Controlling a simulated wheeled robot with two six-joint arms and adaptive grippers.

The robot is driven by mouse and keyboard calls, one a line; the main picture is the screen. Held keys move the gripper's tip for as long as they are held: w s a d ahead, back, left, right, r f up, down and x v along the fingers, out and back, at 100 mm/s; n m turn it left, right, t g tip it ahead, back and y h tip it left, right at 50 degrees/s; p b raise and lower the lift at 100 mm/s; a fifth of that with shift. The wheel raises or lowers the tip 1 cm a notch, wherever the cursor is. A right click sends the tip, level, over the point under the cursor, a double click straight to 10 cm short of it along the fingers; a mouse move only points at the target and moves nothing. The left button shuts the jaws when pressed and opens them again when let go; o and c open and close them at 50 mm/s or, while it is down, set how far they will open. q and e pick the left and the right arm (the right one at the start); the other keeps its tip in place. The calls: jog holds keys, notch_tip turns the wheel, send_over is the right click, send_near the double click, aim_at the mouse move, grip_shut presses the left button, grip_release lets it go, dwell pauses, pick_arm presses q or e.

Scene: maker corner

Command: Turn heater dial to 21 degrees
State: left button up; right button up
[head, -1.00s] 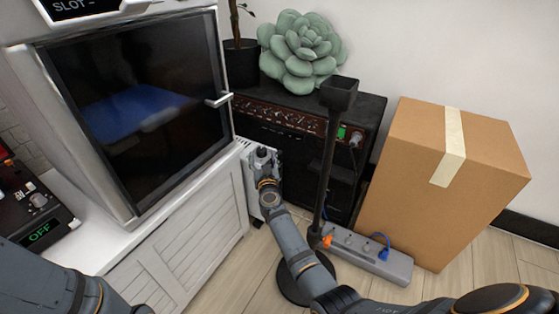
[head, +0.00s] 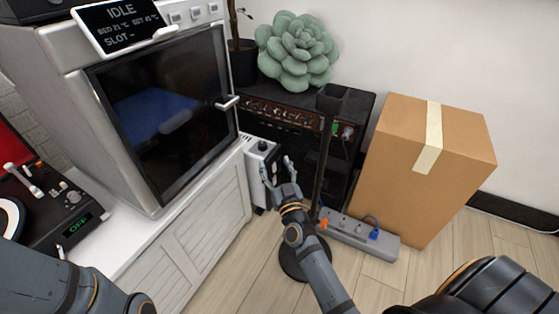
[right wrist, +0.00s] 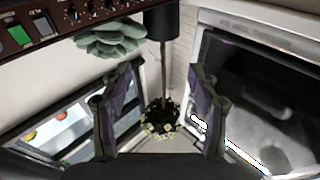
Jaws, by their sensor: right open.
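The heater (head: 257,177) is a narrow white unit on the floor, between the white cabinet and the black amplifier. Its dial (head: 262,146) is a dark knob on the top; its setting is too small to read. My right gripper (head: 278,168) is open and empty just below and right of the dial, apart from it in the picture. In the right wrist view its two fingers (right wrist: 160,80) are spread with nothing held between them; I cannot make out the heater there. My left arm shows at the lower left, its gripper out of view.
A black stand (head: 328,150) rises close to the right of my gripper, before the amplifier (head: 356,140). A grey power strip (head: 350,238) lies on the floor by a cardboard box (head: 400,185). The white cabinet (head: 200,235) with the printer (head: 165,115) borders the left.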

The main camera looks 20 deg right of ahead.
jog(key=s+r+n+y+p, duration=0.1)
jog(key=s+r+y, duration=0.1)
jog(key=s+r, duration=0.3)
notch_tip(320, 180, up, 2)
jog(key=shift+s+a+r+n+t+p, duration=0.2)
jog(key=shift+s+n+t+p, duration=0.1)
jog(key=shift+n+t+p, duration=0.1)
